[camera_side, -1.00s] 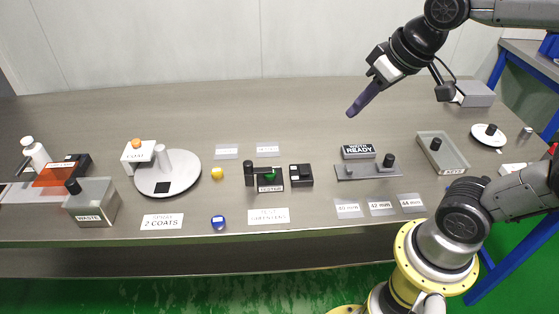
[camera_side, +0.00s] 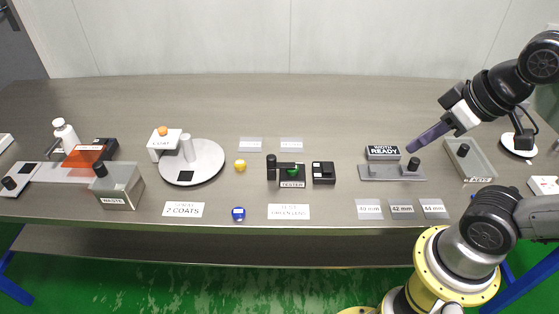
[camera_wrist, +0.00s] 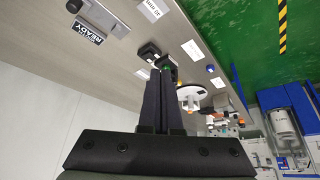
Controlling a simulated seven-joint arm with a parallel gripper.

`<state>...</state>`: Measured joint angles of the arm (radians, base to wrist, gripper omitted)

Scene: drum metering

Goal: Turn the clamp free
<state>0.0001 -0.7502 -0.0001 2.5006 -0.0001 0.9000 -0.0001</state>
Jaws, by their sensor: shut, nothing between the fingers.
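A grey plate (camera_side: 378,174) lies in front of the black "WIDTH READY" sign (camera_side: 384,153). A black upright knob (camera_side: 413,164) stands at its right end, with a smaller grey piece beside it; this looks like the clamp, but its turned position cannot be read. My gripper (camera_side: 411,149) is shut and empty, its fingers slanting down to the left with the tips just above and behind the knob. In the wrist view the shut fingers (camera_wrist: 160,76) point away from the plate (camera_wrist: 105,14), which shows at the top left with the sign (camera_wrist: 82,34).
A grey tray (camera_side: 484,171) with a black piece in it stands right of the plate. Width cards (camera_side: 402,206) lie in front. The tester (camera_side: 291,173) and a black block (camera_side: 323,172) stand left. The table behind is clear.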

